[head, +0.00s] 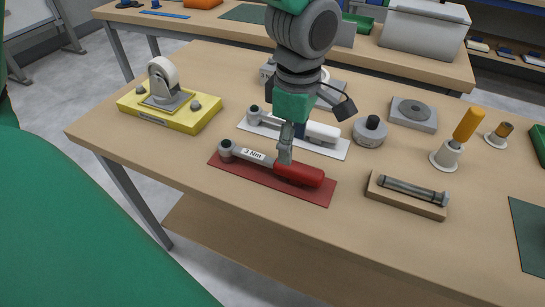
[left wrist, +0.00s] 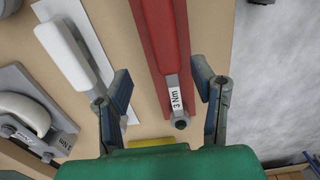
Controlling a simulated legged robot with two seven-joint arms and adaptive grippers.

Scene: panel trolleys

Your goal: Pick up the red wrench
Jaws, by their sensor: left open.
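The red wrench (head: 300,174) has a red handle, a grey shaft labelled "3 Nm" and a round head. It lies on a red mat (head: 257,180) near the table's front edge. My left gripper (head: 285,153) points down over the wrench, near where handle and shaft meet. In the left wrist view my open fingers (left wrist: 162,78) stand on either side of the wrench's line, with the red wrench (left wrist: 160,32) between them and not gripped. The exact height gap is hard to tell. My right gripper is not in view.
A white-handled wrench (head: 318,131) on a white mat (head: 338,150) lies just behind. A caster on a yellow block (head: 186,119) stands left. A grey bolt on a wooden block (head: 405,201), an orange-handled tool (head: 465,128) and a grey disc (head: 370,134) are to the right.

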